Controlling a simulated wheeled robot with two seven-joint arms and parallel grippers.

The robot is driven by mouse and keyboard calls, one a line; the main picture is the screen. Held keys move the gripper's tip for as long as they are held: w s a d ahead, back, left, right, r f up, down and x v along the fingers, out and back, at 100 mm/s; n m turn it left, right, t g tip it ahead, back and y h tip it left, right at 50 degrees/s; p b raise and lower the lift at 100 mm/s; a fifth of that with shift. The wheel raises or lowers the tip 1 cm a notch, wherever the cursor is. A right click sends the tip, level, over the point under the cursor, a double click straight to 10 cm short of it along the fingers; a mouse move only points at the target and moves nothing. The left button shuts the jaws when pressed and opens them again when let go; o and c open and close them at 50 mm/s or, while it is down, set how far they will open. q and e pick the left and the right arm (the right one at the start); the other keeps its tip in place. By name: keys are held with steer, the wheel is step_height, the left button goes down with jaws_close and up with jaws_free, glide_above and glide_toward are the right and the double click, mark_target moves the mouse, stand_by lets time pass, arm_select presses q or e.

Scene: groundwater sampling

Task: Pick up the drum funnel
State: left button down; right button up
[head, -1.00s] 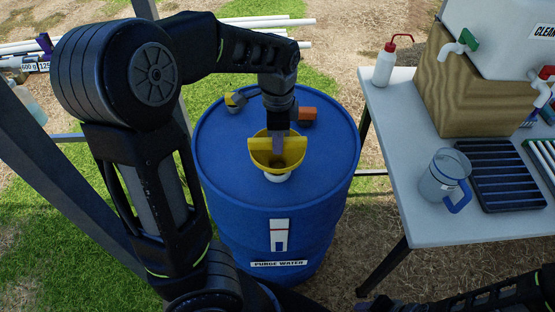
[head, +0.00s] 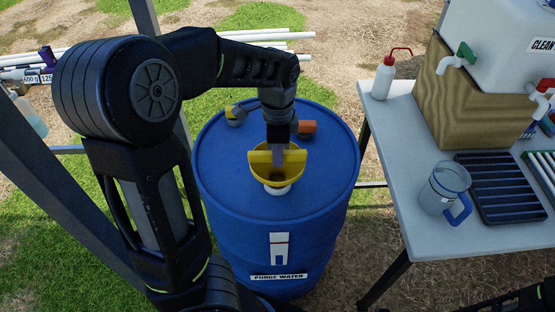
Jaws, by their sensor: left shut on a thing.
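The yellow drum funnel (head: 292,176) is at the top of the blue drum (head: 277,222), with its pale lower collar (head: 278,190) at the drum's lid. My left gripper (head: 278,160) reaches down from above and is shut on the funnel. The funnel looks upright. Whether its lower end is still seated in the drum opening or just clear of it, I cannot tell. My right gripper is not in view; only a part of my right arm shows in the bottom right corner.
An orange object (head: 307,128) and a yellow and grey object (head: 236,115) sit on the drum's lid behind the funnel. At right, a table (head: 415,215) bears a pitcher (head: 443,188), a dark rack (head: 497,188), a wash bottle (head: 384,78) and a wooden block (head: 470,100) under a tank.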

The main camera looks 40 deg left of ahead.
arm_select(q)
step_height(320, 180, up, 10)
steer(key=shift+r, duration=0.15)
stand_by(0.7)
